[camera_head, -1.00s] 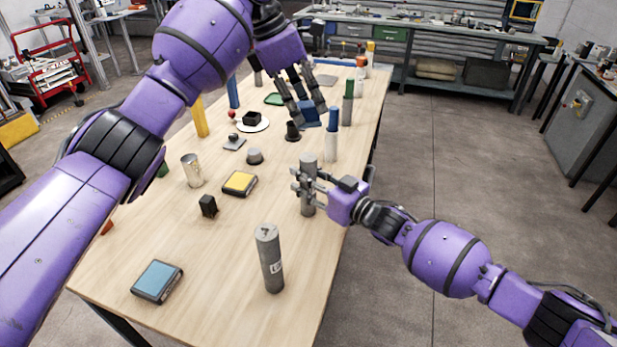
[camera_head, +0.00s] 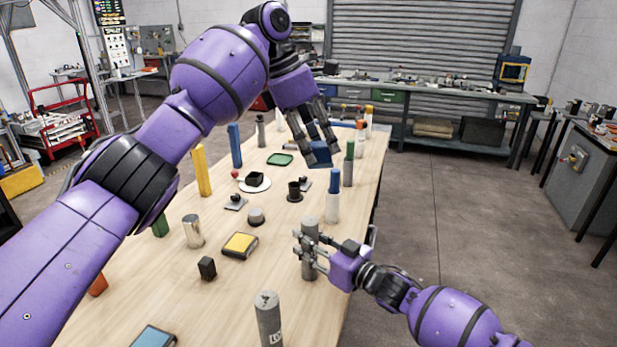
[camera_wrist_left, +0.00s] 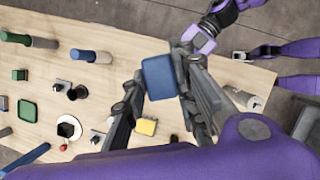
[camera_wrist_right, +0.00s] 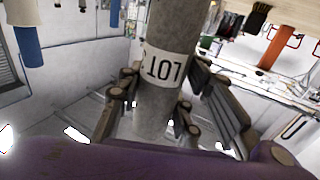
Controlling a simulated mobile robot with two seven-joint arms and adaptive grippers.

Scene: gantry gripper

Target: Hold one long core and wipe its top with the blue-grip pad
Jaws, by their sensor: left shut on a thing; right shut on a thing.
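My right gripper (camera_head: 308,252) is shut around a grey long core (camera_head: 309,266), held upright near the table's right edge. In the right wrist view, this core (camera_wrist_right: 155,110) sits between the fingers, with a "LOT" label upside down. I cannot tell if its base touches the table. My left gripper (camera_head: 318,148) is shut on the blue-grip pad (camera_head: 319,155), apart from the held core and beyond its top in the head view. The pad's blue face shows in the left wrist view (camera_wrist_left: 159,78); its underside is hidden. Another grey core (camera_head: 268,318) stands at the near edge.
A blue-topped white cylinder (camera_head: 332,197) and a green-topped grey one (camera_head: 348,165) stand beyond the held core. A yellow-topped box (camera_head: 240,245), black block (camera_head: 207,268), metal can (camera_head: 193,231) and dark cup (camera_head: 294,192) are to the left. Bare table (camera_head: 225,310) lies near.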

